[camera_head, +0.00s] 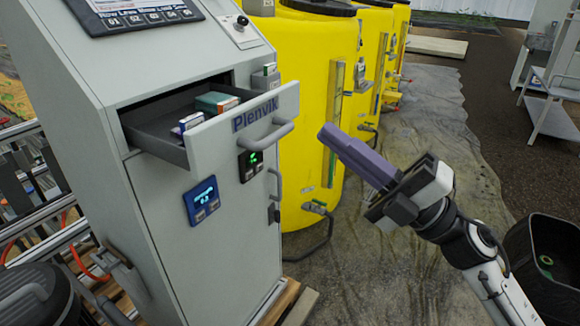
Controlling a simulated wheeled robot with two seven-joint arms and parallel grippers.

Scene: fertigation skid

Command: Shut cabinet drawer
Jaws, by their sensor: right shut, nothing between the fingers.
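The grey cabinet (165,245) stands at the left, with its drawer (272,102) pulled out to the right. The drawer front is labelled "Plenvik" and has a bar handle (268,139). Several small boxes (215,102) lie inside the drawer. My right gripper (326,132) comes in from the right, its purple fingers shut and empty. Its tips point toward the drawer front and show a little to the right of the handle, with a gap between them in the picture. My left gripper is not in view.
Several yellow tanks (302,60) stand behind the cabinet. A lower door handle (276,186) sticks out below the drawer. A black bin (545,262) stands at the lower right. The floor between cabinet and bin is mostly clear.

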